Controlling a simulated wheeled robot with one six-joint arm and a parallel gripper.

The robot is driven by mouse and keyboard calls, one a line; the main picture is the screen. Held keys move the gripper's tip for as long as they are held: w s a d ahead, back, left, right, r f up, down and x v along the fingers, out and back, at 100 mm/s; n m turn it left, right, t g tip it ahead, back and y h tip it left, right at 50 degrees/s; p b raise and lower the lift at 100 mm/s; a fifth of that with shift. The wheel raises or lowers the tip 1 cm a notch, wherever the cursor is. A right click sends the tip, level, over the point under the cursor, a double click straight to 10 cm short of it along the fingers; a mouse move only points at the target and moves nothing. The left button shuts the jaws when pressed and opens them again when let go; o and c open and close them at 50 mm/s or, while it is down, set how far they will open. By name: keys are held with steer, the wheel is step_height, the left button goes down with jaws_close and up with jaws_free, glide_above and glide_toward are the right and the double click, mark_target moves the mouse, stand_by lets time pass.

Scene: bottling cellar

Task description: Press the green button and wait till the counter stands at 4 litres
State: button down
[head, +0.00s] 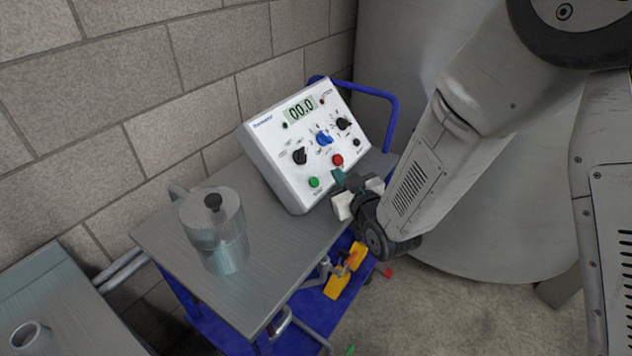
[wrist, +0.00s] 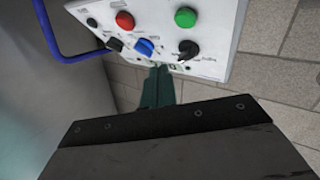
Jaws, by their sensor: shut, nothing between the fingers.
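The white control box (head: 290,150) stands tilted on the grey cart top. Its counter display (head: 300,109) reads 00.0. The green button (head: 314,182) is at the lower left of its panel and also shows in the wrist view (wrist: 185,17). The red button (head: 338,160) sits to its right and shows in the wrist view (wrist: 125,20). My gripper (head: 339,177) is shut and empty, with teal fingertips just right of the green button in the head view. The fingertips also show in the wrist view (wrist: 159,73), apart from both buttons there. Their exact gap to the panel is unclear.
A lidded metal vessel (head: 215,230) stands on the cart top (head: 265,290), left of the box. Black knobs and a blue knob (head: 323,138) are on the panel. A blue cart handle (head: 385,95) rises behind the box. A large grey tank (head: 480,235) stands at right.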

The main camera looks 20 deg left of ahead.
mark_target(316, 177)
steer(key=shift+w+a+f, duration=0.35)
steer(key=shift+a+f, duration=0.5)
steer(key=shift+a, duration=0.05)
steer(key=shift+w+a+f, duration=0.3)
steer(key=shift+a+f, duration=0.55)
steer(key=shift+a, duration=0.05)
stand_by(0.8)
steer(key=shift+w+a+f, duration=0.1)
steer(key=shift+a+f, duration=0.15)
steer(key=shift+w+a+f, duration=0.1)
steer(key=shift+a+f, duration=0.25)
steer(key=shift+a, duration=0.05)
stand_by(0.8)
steer(key=shift+d+r, duration=0.1)
steer(key=shift+d, duration=0.05)
steer(key=shift+s+d+r, duration=0.2)
steer(key=shift+d+r, duration=0.3)
steer(key=shift+d, duration=0.05)
steer(key=d+r, duration=0.1)
steer(key=s+d+r, duration=0.1)
steer(key=d+r, duration=0.1)
steer(key=shift+s+d+r, duration=0.15)
steer(key=shift+d+r, duration=0.05)
steer(key=shift+d, duration=0.05)
stand_by(0.5)
